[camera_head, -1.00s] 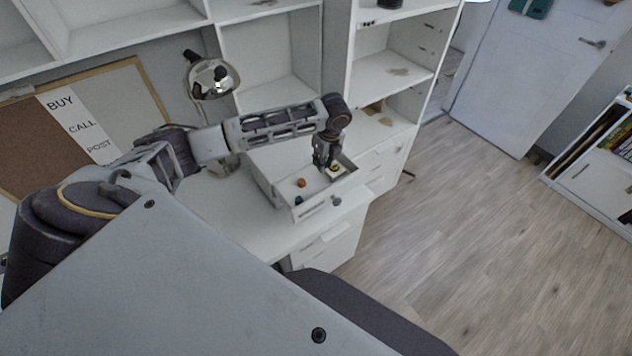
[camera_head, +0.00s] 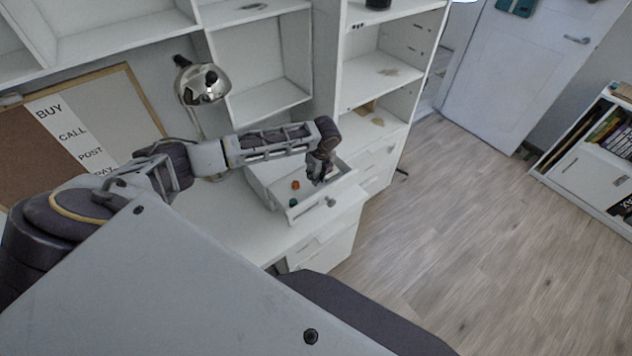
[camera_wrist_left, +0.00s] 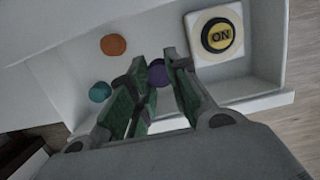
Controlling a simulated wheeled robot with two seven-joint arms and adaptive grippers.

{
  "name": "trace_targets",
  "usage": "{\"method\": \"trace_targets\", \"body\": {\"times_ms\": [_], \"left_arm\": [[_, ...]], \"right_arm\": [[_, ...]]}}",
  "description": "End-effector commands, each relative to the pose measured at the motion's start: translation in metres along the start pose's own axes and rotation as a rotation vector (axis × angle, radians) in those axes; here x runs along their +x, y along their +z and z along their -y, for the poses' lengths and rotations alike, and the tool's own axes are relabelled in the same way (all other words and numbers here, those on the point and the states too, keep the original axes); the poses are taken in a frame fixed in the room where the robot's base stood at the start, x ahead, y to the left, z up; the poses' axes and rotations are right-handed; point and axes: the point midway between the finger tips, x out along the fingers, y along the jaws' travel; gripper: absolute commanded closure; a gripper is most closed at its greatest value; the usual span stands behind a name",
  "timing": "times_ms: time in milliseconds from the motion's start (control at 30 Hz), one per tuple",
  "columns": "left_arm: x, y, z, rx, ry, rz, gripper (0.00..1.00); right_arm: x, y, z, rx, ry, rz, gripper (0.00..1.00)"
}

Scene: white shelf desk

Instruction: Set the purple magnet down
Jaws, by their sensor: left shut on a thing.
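My left gripper (camera_head: 317,180) reaches down into the small white drawer box (camera_head: 273,196) on the desk. In the left wrist view the gripper's green-padded fingers (camera_wrist_left: 158,92) are shut on the purple magnet (camera_wrist_left: 157,74), which shows as a small round purple piece between the tips. The magnet is over the box floor; I cannot tell whether it touches it. An orange round piece (camera_wrist_left: 113,45) and a teal one (camera_wrist_left: 100,92) lie to its left. They also show in the head view as orange (camera_head: 295,185) and teal (camera_head: 293,202). My right gripper is out of view.
The box walls stand close around the gripper. A chrome lamp (camera_head: 204,84) stands behind on the desk. Bare box floor shows around the magnet.

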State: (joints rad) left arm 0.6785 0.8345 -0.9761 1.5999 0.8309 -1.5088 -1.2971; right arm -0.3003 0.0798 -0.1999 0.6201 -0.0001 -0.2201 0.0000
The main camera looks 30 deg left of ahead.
Motion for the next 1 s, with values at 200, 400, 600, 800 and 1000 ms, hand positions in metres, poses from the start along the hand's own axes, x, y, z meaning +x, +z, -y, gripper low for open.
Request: {"method": "trace_targets", "body": {"times_ms": [200, 400, 600, 800, 1000], "left_arm": [[0.019, -0.004, -0.001, 0.001, 0.003, 0.000, 0.93], [0.034, -0.007, 0.000, 0.001, 0.001, -0.001, 0.93], [0.035, -0.007, -0.001, 0.001, 0.000, 0.000, 0.93], [0.037, -0.007, -0.001, 0.000, 0.001, 0.000, 0.93], [0.037, -0.007, -0.001, 0.001, 0.001, 0.000, 0.60]], "right_arm": [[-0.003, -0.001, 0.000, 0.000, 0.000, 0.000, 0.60], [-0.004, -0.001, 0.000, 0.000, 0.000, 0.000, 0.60], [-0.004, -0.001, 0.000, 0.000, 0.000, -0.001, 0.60], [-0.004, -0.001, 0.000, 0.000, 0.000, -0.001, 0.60], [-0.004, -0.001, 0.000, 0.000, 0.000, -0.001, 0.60]]}}
